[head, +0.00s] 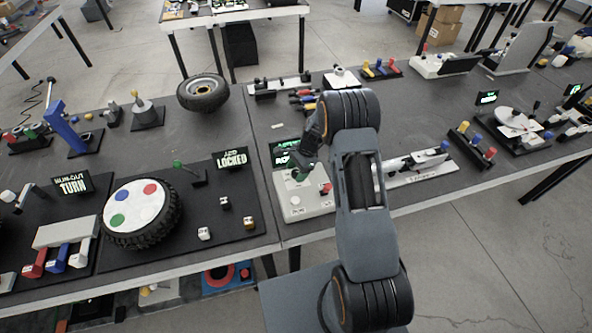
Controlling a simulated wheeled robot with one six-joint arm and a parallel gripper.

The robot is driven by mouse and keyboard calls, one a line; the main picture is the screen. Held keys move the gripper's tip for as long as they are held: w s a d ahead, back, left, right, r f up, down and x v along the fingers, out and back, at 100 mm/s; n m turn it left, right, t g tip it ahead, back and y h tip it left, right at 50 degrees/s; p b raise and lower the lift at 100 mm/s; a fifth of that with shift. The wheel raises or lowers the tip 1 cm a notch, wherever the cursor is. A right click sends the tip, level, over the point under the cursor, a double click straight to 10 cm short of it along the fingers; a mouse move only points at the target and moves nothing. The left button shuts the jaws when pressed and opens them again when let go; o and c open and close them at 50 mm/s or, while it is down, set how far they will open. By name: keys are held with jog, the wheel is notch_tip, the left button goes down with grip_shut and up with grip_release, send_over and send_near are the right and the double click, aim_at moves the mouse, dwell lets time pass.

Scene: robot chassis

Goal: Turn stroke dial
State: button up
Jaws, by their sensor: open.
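A white control box (306,206) stands near the front edge of the table, below a small display (288,150) with green and white lettering. A red knob (325,188) sits on the right of the box. I cannot tell which part of the box, if any, is the stroke dial; labels on it are too small to read. My arm hides what lies right of the box.
Left on the table is a tire (142,212) with a white disc bearing coloured spots, beside a "LOCKED" display (231,159). Another tire (203,92) lies behind. A white long fixture (418,167) is right of my arm. Bare tabletop (240,125) shows behind the gripper.

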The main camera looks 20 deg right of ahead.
jog(key=shift+f, duration=0.1)
jog(key=c, duration=0.9)
jog(key=shift+f+n+b, duration=0.1)
jog(key=shift+n+b, duration=0.2)
jog(key=shift+b, duration=0.05)
jog(key=shift+w+f+n+g+b, duration=0.1)
jog(key=shift+n+g+b, duration=0.4)
jog(key=shift+n+b, duration=0.5)
jog(key=n+h+b, duration=0.1)
jog(key=n, duration=0.1)
jog(key=n+g+b, duration=0.1)
jog(key=n, duration=0.2)
jog(key=shift+a+n+g+h+b, duration=0.1)
jog(key=shift+n+g+h+b, duration=0.2)
jog(key=shift+h+b, duration=0.1)
jog(key=n, duration=0.2)
jog(key=n+h+b, duration=0.1)
jog(key=n, duration=0.1)
jog(key=shift+n+g+h, duration=0.3)
jog(key=n+h, duration=0.1)
jog(key=n, duration=0.1)
jog(key=n+b, duration=0.1)
jog(key=n, duration=0.1)
jog(key=shift+a+r+n+h, duration=0.1)
jog(key=shift+r+n+h, duration=0.1)
jog(key=shift+n+h, duration=0.2)
